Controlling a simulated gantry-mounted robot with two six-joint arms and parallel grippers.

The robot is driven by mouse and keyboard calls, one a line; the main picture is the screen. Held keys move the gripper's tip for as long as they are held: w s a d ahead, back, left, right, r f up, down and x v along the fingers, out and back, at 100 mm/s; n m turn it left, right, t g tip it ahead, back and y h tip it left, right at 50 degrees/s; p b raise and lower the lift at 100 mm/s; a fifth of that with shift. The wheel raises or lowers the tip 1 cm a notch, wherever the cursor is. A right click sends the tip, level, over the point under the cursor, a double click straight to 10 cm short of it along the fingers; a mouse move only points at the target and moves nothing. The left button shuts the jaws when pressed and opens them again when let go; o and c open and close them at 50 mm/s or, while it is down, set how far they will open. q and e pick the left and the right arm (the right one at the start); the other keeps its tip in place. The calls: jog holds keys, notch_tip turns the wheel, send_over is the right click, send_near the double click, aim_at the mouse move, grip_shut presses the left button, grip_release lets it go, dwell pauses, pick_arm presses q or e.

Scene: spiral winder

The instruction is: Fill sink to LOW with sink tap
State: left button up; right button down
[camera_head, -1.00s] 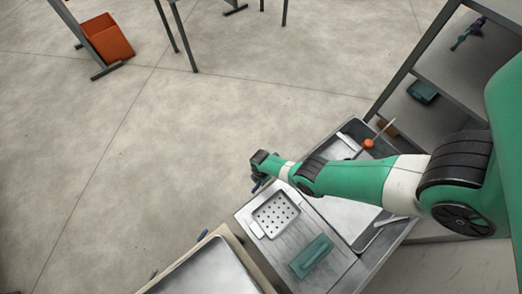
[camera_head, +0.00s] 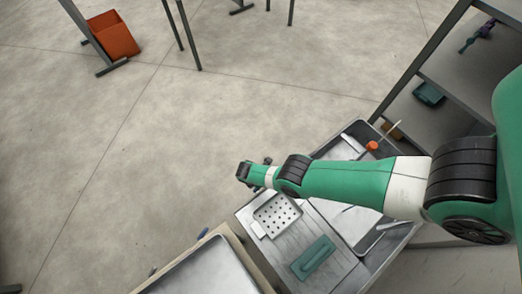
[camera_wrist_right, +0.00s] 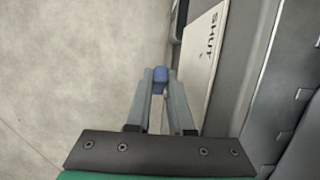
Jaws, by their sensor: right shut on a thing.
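My right gripper (camera_wrist_right: 160,84) is shut on a small blue handle (camera_wrist_right: 160,73), which shows between its fingertips in the right wrist view. A pale plate (camera_wrist_right: 203,62) reading "SHUT" is just to the right of the handle. In the head view my right arm reaches from the right across the metal sink unit (camera_head: 345,217), covering part of it. The gripper's fingers and the blue handle cannot be made out there. I cannot tell the water level in the sink. My left gripper is not in view.
A perforated tray (camera_head: 277,214) and a green block-like tool (camera_head: 313,258) lie on the unit's flat metal part. An orange-topped item (camera_head: 372,146) stands at its far end. Grey shelves (camera_head: 455,72) are at right. The floor to the left is open, with an orange bin (camera_head: 113,35) far off.

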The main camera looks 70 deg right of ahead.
aim_at(255, 189)
jog(key=c, duration=0.8)
grip_release()
jog(key=p+v, duration=1)
jog(key=v, duration=0.1)
jog(key=shift+r, duration=0.35)
jog(key=shift+w+a, duration=0.1)
